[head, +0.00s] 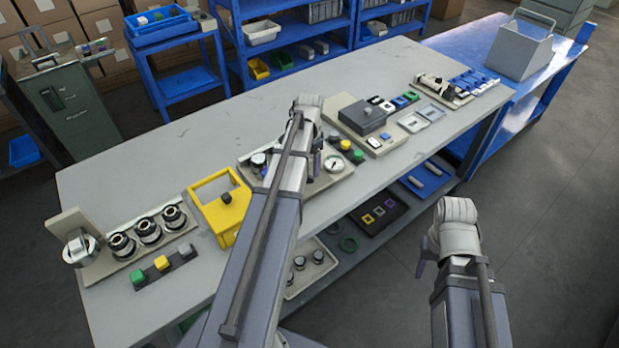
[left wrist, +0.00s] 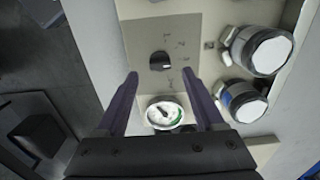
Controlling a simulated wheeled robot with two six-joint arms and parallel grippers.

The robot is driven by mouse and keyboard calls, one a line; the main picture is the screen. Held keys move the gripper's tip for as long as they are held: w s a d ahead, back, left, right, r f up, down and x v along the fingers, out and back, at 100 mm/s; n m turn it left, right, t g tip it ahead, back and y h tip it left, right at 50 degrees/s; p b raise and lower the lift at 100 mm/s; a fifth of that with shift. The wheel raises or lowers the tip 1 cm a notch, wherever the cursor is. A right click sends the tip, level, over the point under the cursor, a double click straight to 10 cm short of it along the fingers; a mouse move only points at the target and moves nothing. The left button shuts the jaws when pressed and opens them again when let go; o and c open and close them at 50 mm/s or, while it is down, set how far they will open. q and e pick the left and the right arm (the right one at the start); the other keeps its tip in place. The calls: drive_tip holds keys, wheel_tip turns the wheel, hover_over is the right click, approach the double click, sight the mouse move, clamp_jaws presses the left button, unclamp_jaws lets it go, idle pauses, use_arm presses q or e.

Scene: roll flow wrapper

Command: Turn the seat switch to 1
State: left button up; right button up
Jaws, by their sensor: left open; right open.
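In the left wrist view a black rotary switch (left wrist: 160,61) sits on a beige panel (left wrist: 188,24) with small marks around it, too small to read surely. A pale mark shows on the knob's lower edge. My left gripper (left wrist: 162,80) is open, its purple fingers apart to either side below the knob, not touching it. In the head view my left gripper (head: 316,160) hangs over the beige panel and hides the switch. My right gripper (head: 420,262) is open and empty, off the table's front edge.
A round gauge (left wrist: 165,113) lies between the fingers, below the switch; it also shows in the head view (head: 335,164). Two silver-capped round fittings (left wrist: 266,52) stand right of the panel. A yellow frame (head: 214,212) and a grey box (head: 361,117) flank the panel.

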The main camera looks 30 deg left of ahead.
sight(310, 175)
use_arm(q)
drive_tip(key=shift+f+b, duration=1.45)
drive_tip(key=shift+f, duration=0.5)
drive_tip(key=shift+c, duration=0.3)
clamp_jaws()
